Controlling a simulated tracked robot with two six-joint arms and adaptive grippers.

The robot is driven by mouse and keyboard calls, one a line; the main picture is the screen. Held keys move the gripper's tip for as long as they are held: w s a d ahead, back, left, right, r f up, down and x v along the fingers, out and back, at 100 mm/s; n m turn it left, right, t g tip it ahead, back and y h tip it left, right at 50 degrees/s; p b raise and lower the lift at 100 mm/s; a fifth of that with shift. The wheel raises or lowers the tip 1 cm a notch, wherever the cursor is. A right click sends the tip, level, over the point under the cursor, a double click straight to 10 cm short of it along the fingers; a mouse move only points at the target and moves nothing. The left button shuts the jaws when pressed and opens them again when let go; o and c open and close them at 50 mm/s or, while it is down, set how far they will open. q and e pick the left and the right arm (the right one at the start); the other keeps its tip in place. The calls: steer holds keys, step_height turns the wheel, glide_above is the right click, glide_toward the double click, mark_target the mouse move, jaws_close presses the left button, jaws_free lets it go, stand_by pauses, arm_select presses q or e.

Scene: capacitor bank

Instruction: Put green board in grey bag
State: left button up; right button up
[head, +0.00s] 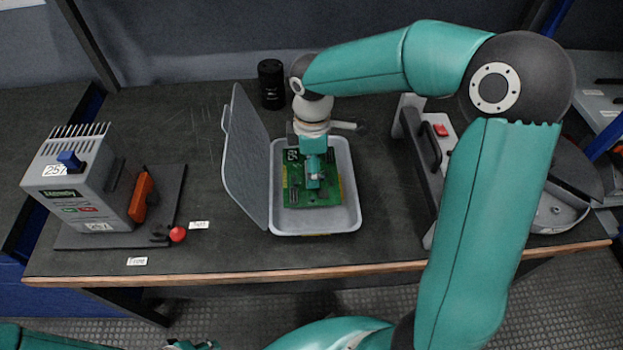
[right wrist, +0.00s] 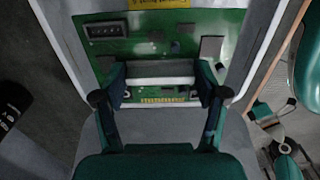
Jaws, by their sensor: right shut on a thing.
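The green board (head: 325,193) lies flat within the outline of a light grey open container (head: 348,212), which I take for the grey bag; its grey lid (head: 243,150) stands open on the left. I cannot tell whether the board touches the bottom. My right gripper (head: 314,178) points down over the board. In the right wrist view the right gripper (right wrist: 162,85) is shut on a pale block-like part of the green board (right wrist: 160,45). My left gripper (head: 192,345) shows only partly at the bottom edge, away from the container; its fingers are unclear.
A grey device with an orange handle (head: 142,197) and a red knob (head: 178,235) stands at the left. A black cylinder (head: 271,84) stands behind the container. A grey machine (head: 437,150) is at the right, partly behind my right arm. The table front is clear.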

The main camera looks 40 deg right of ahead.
steer(key=shift+f+b, duration=0.3)
steer(key=shift+f, duration=2.1)
steer(key=o, duration=1.2)
steer(key=shift+f, duration=0.1)
step_height(320, 180, up, 12)
steer(key=shift+r+p, duration=0.1)
steer(key=shift+p, duration=0.8)
